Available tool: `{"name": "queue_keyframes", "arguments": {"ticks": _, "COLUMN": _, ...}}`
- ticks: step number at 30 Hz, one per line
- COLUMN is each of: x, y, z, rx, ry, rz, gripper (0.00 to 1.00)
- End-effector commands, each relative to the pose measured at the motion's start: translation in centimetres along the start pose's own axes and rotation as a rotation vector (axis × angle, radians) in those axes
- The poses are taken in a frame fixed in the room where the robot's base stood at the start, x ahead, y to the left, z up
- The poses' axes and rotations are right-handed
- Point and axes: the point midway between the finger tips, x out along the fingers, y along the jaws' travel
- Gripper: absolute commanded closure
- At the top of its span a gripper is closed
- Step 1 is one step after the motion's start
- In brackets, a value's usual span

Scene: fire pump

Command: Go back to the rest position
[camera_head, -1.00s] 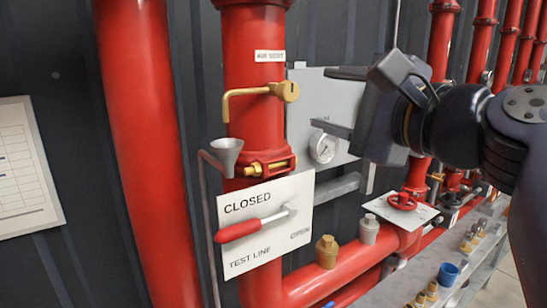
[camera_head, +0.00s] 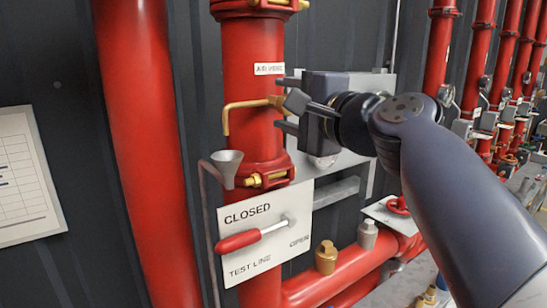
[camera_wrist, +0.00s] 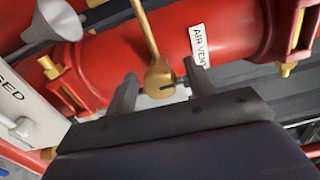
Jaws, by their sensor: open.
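My gripper (camera_head: 284,104) is in front of the upright red pipe (camera_head: 252,45), at the height of the brass air vent valve (camera_head: 277,103). In the wrist view, its two fingers stand apart with the brass valve body (camera_wrist: 159,78) between their tips. I cannot tell whether either finger touches the valve. The valve's bent brass tube (camera_head: 238,106) points left and down toward a grey funnel (camera_head: 227,160). The "AIR VENT" label (camera_wrist: 198,45) is on the pipe beside the valve.
Below is the test line plate (camera_head: 268,222) with a red lever (camera_head: 240,240) beside the word "CLOSED". A grey panel (camera_head: 345,165) is behind my gripper. A thick red pipe (camera_head: 145,150) and a paper sheet (camera_head: 25,180) are at left.

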Motion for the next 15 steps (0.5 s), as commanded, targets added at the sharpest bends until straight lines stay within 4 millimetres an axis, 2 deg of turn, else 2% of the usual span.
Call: {"name": "queue_keyframes", "arguments": {"ticks": 15, "x": 0.02, "y": 0.21, "z": -0.05, "rx": -0.488, "ry": 0.0, "rz": 0.001, "gripper": 0.48}}
